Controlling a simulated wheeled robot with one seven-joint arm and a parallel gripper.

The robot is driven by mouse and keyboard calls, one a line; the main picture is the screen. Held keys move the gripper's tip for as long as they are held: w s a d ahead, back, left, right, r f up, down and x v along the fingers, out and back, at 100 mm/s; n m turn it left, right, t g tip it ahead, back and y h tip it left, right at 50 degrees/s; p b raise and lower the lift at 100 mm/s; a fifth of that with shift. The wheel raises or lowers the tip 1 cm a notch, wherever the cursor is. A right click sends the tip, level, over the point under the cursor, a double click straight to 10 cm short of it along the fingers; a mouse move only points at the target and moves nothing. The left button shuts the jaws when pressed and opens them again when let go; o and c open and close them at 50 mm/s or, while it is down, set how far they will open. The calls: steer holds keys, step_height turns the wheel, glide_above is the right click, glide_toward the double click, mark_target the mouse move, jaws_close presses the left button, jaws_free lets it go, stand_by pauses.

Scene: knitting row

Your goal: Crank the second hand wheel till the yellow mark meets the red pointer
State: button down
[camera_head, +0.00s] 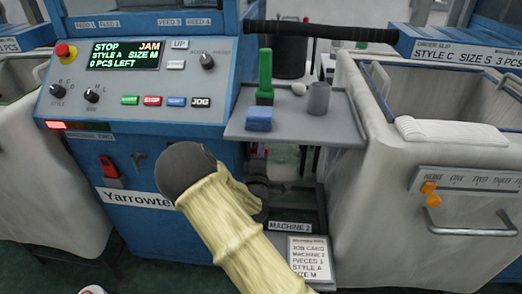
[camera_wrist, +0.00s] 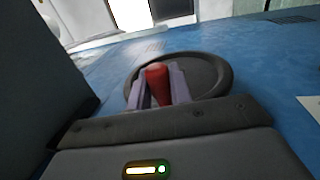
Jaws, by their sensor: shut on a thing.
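In the wrist view a dark round hand wheel (camera_wrist: 216,72) sits against a blue panel, with a red handle (camera_wrist: 157,82) standing out from it. My gripper (camera_wrist: 160,86) has its two pale fingers on either side of the red handle, shut on it. In the head view my yellow-sleeved arm reaches to the blue machine (camera_head: 140,205) beside a "MACHINE 2" label (camera_head: 290,226); the arm hides the gripper and most or all of the wheel there. I cannot make out a yellow mark or a red pointer in either view.
The machine's display (camera_head: 124,55) reads STOP, JAM. A grey shelf (camera_head: 335,131) above my arm holds a green-handled tool (camera_head: 265,72), a blue block (camera_head: 259,118) and a grey cup (camera_head: 319,98). A job card (camera_head: 310,262) hangs below. A cream bin (camera_head: 400,200) stands right.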

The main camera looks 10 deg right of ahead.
steer(key=c, duration=1.3)
jaws_free()
steer(key=shift+s, duration=0.1)
steer(key=p+v, duration=0.3)
steer(key=v, duration=1.4)
steer(key=shift+s+a+f, duration=0.1)
steer(key=shift+f, duration=0.05)
steer(key=shift+a, duration=0.1)
